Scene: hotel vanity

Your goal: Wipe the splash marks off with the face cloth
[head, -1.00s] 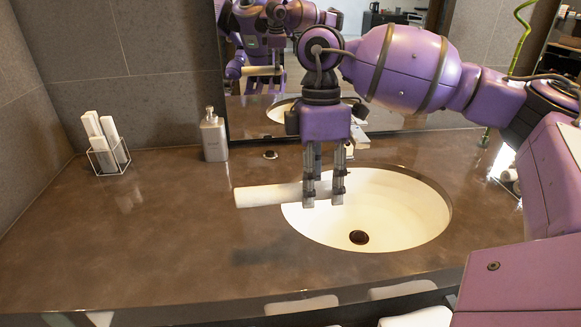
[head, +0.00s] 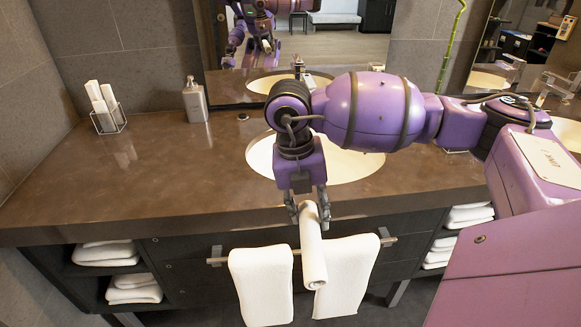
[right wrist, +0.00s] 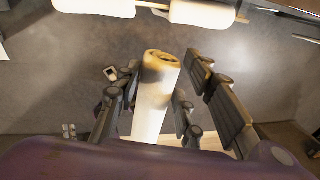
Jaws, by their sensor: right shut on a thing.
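My right gripper (head: 308,214) is shut on the face cloth (head: 313,255), a tight white roll. It holds the roll in front of the counter's front edge, with its near end towards the camera. In the right wrist view the roll (right wrist: 154,105) lies between the fingers, and its end looks yellowish brown. The brown counter (head: 150,180) shows pale glossy patches; I cannot tell splash marks from reflections. My arm covers part of the white basin (head: 345,167). My left gripper is not in view.
Two white towels (head: 262,285) hang on a rail (head: 218,261) just behind the roll. A soap dispenser (head: 195,101) and a wire holder (head: 108,122) with white rolls stand at the back left. Folded towels (head: 105,253) fill side shelves. The counter's left part is clear.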

